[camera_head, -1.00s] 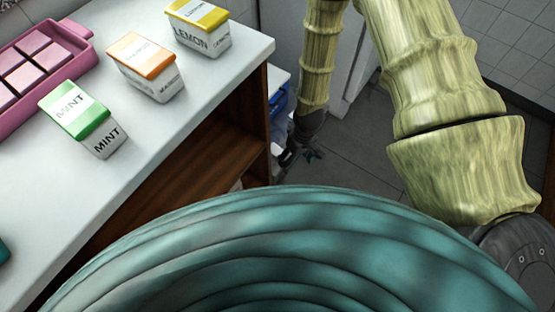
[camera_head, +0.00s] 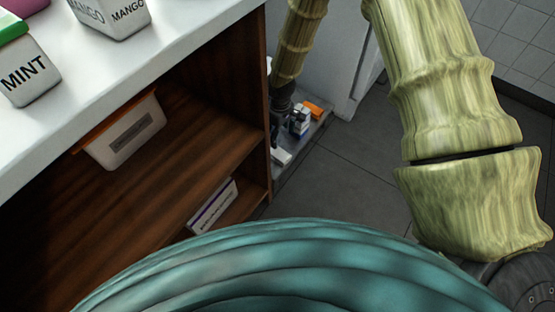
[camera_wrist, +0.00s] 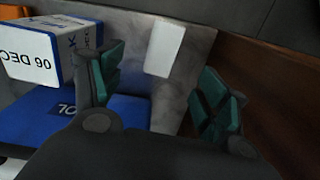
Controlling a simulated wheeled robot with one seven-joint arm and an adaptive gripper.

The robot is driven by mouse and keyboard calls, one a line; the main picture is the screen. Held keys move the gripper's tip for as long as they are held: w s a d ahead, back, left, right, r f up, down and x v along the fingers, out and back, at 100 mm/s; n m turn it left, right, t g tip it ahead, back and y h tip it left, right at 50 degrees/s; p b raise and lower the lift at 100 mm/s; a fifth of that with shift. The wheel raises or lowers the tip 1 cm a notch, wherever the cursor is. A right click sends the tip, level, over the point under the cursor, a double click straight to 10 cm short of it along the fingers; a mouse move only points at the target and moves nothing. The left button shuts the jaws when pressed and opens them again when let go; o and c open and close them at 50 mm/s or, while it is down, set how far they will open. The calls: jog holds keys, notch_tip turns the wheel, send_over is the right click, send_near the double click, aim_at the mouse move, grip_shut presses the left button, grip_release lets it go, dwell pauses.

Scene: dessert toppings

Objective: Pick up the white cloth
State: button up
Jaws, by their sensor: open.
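A flat white piece that looks like the white cloth (camera_wrist: 165,48) lies on a grey surface in the wrist view. It shows beyond the gap between my fingers and is not between them. In the head view a small white patch (camera_head: 282,157), likely the same cloth, lies low beside the wooden cabinet. My gripper (camera_wrist: 163,82) is open and empty, with its green-padded fingers spread apart. In the head view my gripper is a small dark shape (camera_head: 281,112) above that low surface, and its fingertips are hard to make out.
In the wrist view a white-and-blue box marked 06 DEC (camera_wrist: 52,52) and a blue item (camera_wrist: 45,122) are left of the cloth. A brown wooden panel (camera_wrist: 275,85) is close on the right.

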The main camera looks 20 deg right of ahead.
jog(key=b, duration=0.2)
send_over(278, 153)
jog(key=f, duration=0.5)
jog(key=shift+w+d+f, duration=0.35)
jog(key=shift+w, duration=0.05)
jog(key=f+b, duration=0.3)
jog(key=f, duration=0.1)
jog(key=shift+s+a, duration=0.25)
jog(key=shift+s, duration=0.05)
jog(key=shift+f+b, duration=0.5)
jog(key=shift+f, duration=0.1)
jog(key=c, duration=1.1)
